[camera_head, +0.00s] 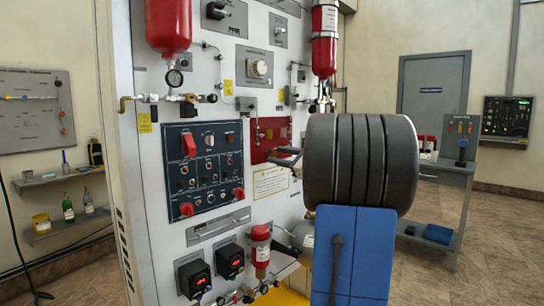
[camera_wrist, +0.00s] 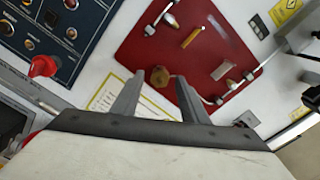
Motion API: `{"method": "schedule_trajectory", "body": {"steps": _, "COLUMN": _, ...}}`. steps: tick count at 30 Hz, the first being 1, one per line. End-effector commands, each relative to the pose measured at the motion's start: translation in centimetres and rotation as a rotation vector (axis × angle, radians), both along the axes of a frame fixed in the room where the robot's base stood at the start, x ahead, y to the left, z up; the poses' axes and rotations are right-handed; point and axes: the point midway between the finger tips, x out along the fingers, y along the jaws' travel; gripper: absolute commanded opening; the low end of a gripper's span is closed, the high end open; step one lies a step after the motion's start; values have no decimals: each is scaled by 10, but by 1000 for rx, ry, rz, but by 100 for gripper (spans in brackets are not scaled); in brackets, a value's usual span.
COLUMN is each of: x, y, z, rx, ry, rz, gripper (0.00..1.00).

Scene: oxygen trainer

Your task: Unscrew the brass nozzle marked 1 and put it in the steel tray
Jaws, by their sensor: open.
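My gripper (camera_wrist: 160,80) is open, its two grey fingers pointing at a red panel (camera_wrist: 200,52) on the white cabinet. A hexagonal brass nozzle (camera_wrist: 160,77) shows between the fingertips in the wrist view, with a gap on each side; its depth relative to the tips is unclear. I cannot read a number on it. Other brass-coloured fittings sit on the panel, including one at the top (camera_wrist: 170,19) and one at the right (camera_wrist: 222,70). In the head view my gripper (camera_head: 285,156) is in front of the red panel (camera_head: 268,130). I cannot make out a steel tray.
A blue control panel (camera_head: 204,165) with red knobs is left of the red panel. Red cylinders (camera_head: 168,25) and pipes stick out above, and a red-topped filter bowl (camera_head: 261,248) below. A workbench (camera_head: 452,167) stands at the right, with open floor before it.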

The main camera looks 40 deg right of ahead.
Motion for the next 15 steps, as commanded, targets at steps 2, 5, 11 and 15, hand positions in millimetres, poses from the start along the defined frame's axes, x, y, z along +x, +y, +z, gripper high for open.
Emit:
{"method": "schedule_trajectory", "body": {"steps": 2, "x": 4, "y": 1, "z": 0, "rx": 0, "ry": 0, "rz": 1, "gripper": 40}}
{"method": "schedule_trajectory", "body": {"steps": 5, "x": 9, "y": 1, "z": 0, "rx": -1, "ry": 0, "rz": 1, "gripper": 40}}
{"method": "schedule_trajectory", "body": {"steps": 11, "x": 12, "y": 1, "z": 0, "rx": -1, "ry": 0, "rz": 0, "gripper": 40}}
{"method": "schedule_trajectory", "body": {"steps": 15, "x": 12, "y": 1, "z": 0, "rx": -1, "ry": 0, "rz": 0, "gripper": 40}}
